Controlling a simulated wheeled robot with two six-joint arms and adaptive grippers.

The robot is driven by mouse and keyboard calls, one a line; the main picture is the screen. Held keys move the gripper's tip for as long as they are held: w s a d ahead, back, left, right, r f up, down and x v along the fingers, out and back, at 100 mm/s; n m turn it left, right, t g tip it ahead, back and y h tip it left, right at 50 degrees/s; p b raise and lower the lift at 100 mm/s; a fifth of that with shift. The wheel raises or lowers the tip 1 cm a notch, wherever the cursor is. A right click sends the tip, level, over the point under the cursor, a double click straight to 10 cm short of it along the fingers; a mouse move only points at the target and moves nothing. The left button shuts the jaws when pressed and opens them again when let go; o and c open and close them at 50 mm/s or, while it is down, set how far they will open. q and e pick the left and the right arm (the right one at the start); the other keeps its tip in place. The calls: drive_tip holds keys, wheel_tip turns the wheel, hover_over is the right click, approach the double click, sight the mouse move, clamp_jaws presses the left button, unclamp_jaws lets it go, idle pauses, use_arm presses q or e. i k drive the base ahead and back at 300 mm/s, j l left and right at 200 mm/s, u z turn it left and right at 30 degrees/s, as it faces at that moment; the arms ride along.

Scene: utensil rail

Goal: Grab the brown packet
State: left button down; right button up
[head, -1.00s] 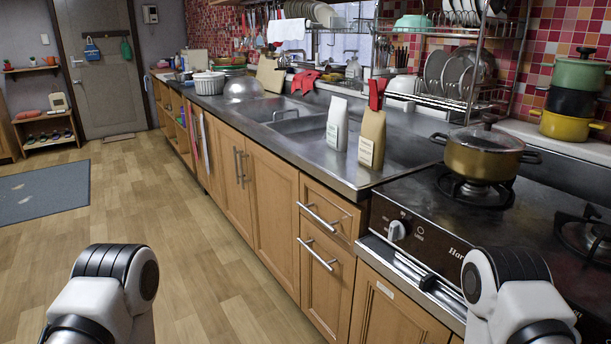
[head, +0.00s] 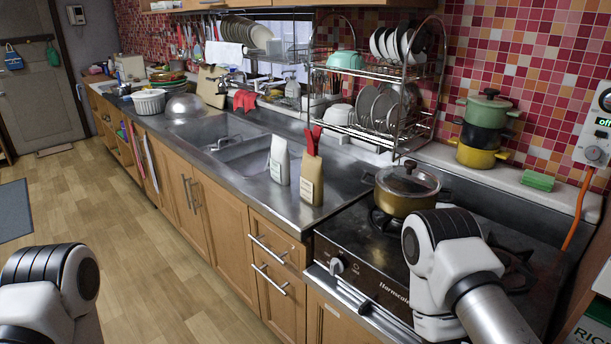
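The brown packet (head: 311,180) stands upright on the steel counter, near the counter's edge beside the stove. A red utensil or clip (head: 313,140) shows at its top, and a pale label is on its front. A white packet (head: 279,162) stands upright just left of it, a small gap apart. My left arm shows at the lower left and my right arm at the lower right, over the stove front. Neither gripper is in the picture, and neither arm is at the packet.
A gold pot with a glass lid (head: 405,190) sits on the stove (head: 370,262), right of the brown packet. A dish rack (head: 372,140) stands behind the packets. The sink (head: 235,150) is to their left. Stacked pots (head: 482,138) stand at the back right.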

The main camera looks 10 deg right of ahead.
sight(312, 171)
drive_tip(key=i+j+z, duration=0.15)
drive_tip(key=i+j, duration=0.75)
